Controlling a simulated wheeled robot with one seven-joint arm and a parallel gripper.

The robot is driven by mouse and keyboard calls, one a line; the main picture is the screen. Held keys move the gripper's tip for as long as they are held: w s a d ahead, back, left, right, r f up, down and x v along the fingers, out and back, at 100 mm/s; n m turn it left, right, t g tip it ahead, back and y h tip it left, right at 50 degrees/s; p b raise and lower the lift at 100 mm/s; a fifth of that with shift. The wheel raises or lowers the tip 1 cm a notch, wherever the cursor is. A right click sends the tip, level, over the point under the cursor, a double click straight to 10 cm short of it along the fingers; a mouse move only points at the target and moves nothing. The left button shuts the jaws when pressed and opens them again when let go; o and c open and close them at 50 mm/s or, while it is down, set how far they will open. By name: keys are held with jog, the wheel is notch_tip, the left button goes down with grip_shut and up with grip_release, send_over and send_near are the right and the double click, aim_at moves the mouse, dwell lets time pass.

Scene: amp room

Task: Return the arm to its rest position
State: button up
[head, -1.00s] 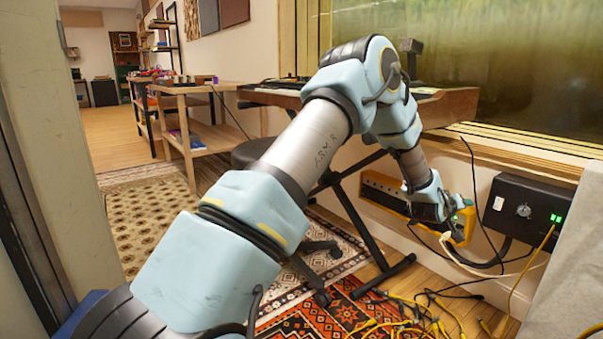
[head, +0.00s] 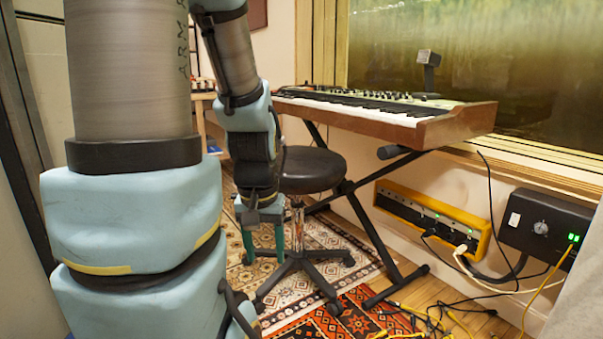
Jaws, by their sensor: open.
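My arm fills the left of the head view, its light-blue and grey links raised and folded. My gripper (head: 263,250) hangs from the forearm and points down, in front of the black stool. Its two green fingers are apart and nothing shows between them. It is clear of the yellow power strip (head: 432,221) on the wall at the right.
A keyboard (head: 400,112) rests on a black X-shaped stand. A round black stool (head: 312,170) stands beside my gripper. A black power box (head: 545,226) is on the wall at right. Yellow cables (head: 440,322) lie on the floor near the patterned rug (head: 350,316).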

notch_tip(320, 180, up, 38)
jog(key=p, duration=3.7)
jog(key=shift+w+d, duration=0.15)
jog(key=shift+w, duration=0.2)
